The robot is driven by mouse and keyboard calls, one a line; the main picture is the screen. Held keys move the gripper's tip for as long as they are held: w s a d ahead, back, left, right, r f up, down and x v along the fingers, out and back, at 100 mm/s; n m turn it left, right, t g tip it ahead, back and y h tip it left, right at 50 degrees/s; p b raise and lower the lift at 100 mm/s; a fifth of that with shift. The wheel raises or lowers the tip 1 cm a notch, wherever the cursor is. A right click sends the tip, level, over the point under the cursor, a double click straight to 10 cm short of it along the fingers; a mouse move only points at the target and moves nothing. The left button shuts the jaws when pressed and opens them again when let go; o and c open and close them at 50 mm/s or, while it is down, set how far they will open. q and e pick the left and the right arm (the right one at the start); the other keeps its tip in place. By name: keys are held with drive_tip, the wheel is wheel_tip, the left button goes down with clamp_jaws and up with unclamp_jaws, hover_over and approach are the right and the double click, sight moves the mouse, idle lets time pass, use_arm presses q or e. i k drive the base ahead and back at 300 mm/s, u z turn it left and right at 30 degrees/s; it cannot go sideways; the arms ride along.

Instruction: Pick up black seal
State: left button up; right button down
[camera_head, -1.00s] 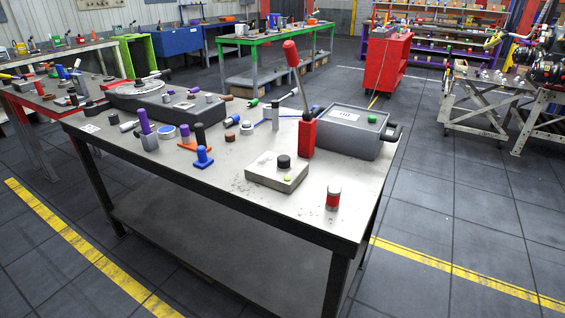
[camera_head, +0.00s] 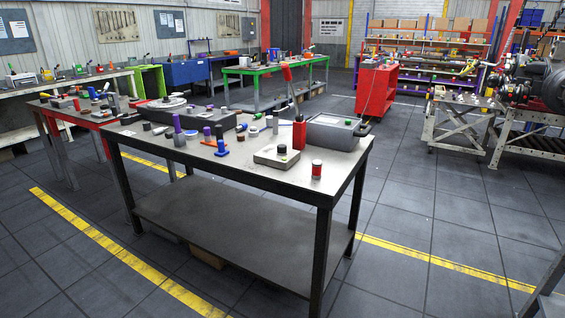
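On the metal workbench (camera_head: 274,174) several small parts stand in view, some of them black. One is a short black cylinder (camera_head: 282,149) on top of a grey block (camera_head: 277,158) near the front edge. A dark upright part (camera_head: 219,131) stands farther left, near a blue-based part (camera_head: 221,149). I cannot tell at this size which black part is the seal. Neither of my grippers shows in the view.
A red lever press (camera_head: 299,134) and a grey box (camera_head: 333,131) stand at the bench's right end. A red-topped table (camera_head: 88,115) is behind left. A red cabinet (camera_head: 376,90) stands farther back. The floor right of the bench is open.

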sight(281, 147)
drive_tip(key=z, duration=0.8)
drive_tip(key=i, duration=0.3)
drive_tip(key=z, duration=0.7)
drive_tip(key=i, duration=1.85)
drive_tip(key=u, duration=0.95)
